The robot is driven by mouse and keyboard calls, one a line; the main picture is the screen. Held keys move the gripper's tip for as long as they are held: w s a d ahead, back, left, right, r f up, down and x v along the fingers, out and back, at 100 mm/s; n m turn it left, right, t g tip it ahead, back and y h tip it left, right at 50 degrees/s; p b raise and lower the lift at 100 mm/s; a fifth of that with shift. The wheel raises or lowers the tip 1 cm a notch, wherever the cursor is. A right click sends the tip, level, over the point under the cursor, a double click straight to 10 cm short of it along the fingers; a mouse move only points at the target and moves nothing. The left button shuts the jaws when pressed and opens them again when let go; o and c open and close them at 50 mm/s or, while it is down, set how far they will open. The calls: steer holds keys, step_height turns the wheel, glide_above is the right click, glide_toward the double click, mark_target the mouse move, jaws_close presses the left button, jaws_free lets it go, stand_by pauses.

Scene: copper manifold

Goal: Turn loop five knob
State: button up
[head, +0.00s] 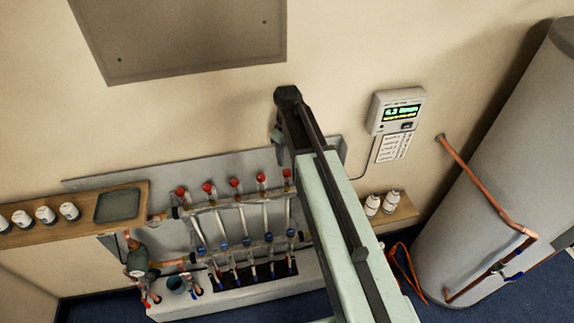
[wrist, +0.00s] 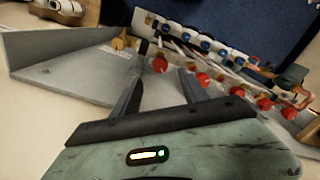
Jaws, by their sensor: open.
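Several red knobs stand in a row along the upper rail of the copper manifold. The one at the right end of the row (head: 287,173), counted from the left as loop five, is close to my arm in the head view. In the wrist view a red knob (wrist: 160,65) at the near end of the row shows between and just beyond the tips of my gripper (wrist: 161,73). My gripper is open, with nothing held. I cannot tell whether either finger touches the knob. In the head view the fingers are mostly hidden by my arm.
Other red knobs (head: 235,183) continue to the left, with blue caps (head: 223,243) on the lower rail. A grey backboard (wrist: 85,75) lies behind the manifold. A wall controller (head: 396,110), white bottles on a shelf and a large grey tank (head: 500,170) stand to the right.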

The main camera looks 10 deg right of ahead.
mark_target(287, 171)
step_height(287, 171, down, 8)
steer(key=b, duration=0.7)
steer(key=shift+r, duration=0.1)
jaws_close()
